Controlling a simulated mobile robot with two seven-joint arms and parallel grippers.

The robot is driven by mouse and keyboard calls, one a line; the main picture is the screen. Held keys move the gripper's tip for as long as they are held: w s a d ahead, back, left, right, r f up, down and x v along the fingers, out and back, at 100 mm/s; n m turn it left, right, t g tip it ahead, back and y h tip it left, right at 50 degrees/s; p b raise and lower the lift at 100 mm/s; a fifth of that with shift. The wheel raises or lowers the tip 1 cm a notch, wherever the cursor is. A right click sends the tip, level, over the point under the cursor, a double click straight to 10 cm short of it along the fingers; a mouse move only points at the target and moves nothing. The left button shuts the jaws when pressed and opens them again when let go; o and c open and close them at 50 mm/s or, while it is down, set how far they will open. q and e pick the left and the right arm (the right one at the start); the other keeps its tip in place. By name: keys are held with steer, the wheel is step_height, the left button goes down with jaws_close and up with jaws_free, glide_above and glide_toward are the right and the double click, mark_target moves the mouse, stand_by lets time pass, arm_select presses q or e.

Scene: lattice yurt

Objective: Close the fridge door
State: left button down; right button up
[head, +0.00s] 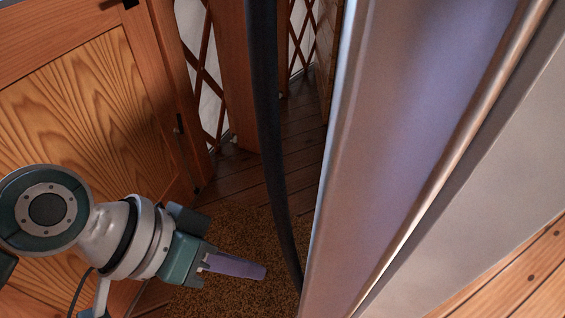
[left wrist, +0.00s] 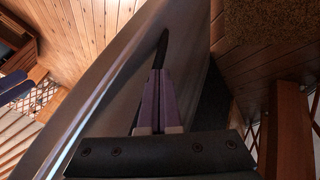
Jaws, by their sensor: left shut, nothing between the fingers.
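The fridge door (head: 415,110) is a tall grey metal panel filling the right half of the head view, seen at a steep angle. A long dark curved handle (head: 264,110) runs down its left side. My left gripper (head: 262,272) is shut and empty at lower centre, left of the handle's lower part; I cannot tell whether it touches. In the left wrist view, the shut fingers (left wrist: 157,88) point along the grey door surface (left wrist: 110,85), with a dark bar, likely the handle, just beyond the tips. The fridge's inside is not clearly visible. My right gripper is not seen.
A wooden panelled door (head: 85,110) stands at the left behind my arm. A brown rug (head: 240,230) lies on the dark plank floor (head: 290,135), which is clear behind the handle. Lattice wall (head: 207,75) stands at the back.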

arm_select(q)
steer(key=shift+s+d+f+p, duration=0.15)
steer(key=shift+s+d+f, duration=0.05)
steer(key=shift+d, duration=0.55)
steer(key=shift+s+d+f+p, duration=0.1)
steer(key=shift+s+d+f, duration=0.15)
steer(key=shift+d, duration=0.55)
steer(key=shift+s+d+f+p, duration=0.15)
steer(key=shift+s+d, duration=0.05)
steer(key=shift+d, duration=0.55)
